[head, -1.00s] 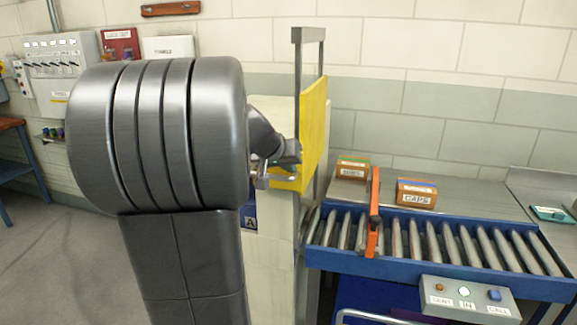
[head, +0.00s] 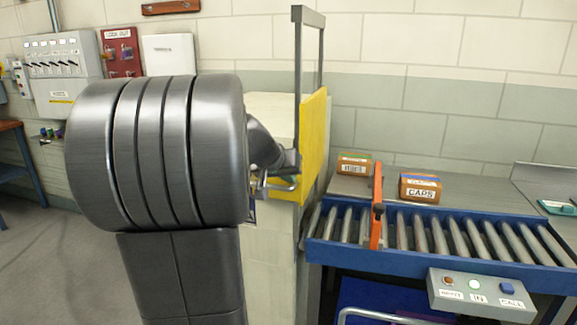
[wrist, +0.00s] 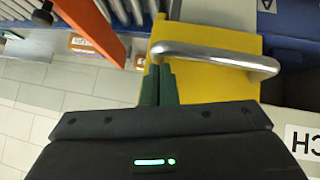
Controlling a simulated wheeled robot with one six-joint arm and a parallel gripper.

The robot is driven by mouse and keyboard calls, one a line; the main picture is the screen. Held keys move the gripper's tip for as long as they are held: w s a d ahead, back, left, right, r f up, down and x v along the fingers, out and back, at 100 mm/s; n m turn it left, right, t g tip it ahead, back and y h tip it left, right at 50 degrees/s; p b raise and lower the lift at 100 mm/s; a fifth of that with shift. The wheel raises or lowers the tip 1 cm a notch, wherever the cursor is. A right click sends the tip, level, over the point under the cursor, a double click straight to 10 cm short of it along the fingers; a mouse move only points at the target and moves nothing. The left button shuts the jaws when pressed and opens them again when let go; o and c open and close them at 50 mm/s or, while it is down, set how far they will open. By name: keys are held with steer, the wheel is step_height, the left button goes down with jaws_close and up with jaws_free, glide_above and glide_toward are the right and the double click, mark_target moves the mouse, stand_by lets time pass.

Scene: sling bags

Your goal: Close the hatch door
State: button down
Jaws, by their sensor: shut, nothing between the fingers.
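The hatch door is a yellow panel (head: 313,150) in an upright grey frame (head: 297,55), seen nearly edge-on in the head view. Frame posts stand well above the panel's top edge. The door's silver bar handle (head: 278,185) sits low on its near face. In the wrist view the yellow panel (wrist: 205,80) and the handle (wrist: 215,55) show clearly. My gripper (wrist: 161,70) is shut and empty, its dark green fingers together by the handle's left end. I cannot tell whether they touch it. In the head view my arm hides part of the panel's surroundings.
A blue roller conveyor (head: 450,240) stands right of the hatch, with an orange bar (head: 376,210) across it. A carton marked CAPS (head: 420,188) and another carton (head: 354,163) lie behind the rollers. A button box (head: 480,295) hangs in front.

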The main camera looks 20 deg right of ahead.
step_height(320, 180, down, 15)
steer(key=b, duration=1.3)
steer(key=shift+b, duration=0.35)
steer(key=shift+s+f, duration=0.15)
steer(key=shift+f, duration=0.1)
steer(key=s+a+r+p, duration=0.4)
steer(key=a+r, duration=0.2)
steer(key=r, duration=0.6)
steer(key=shift+f, duration=0.1)
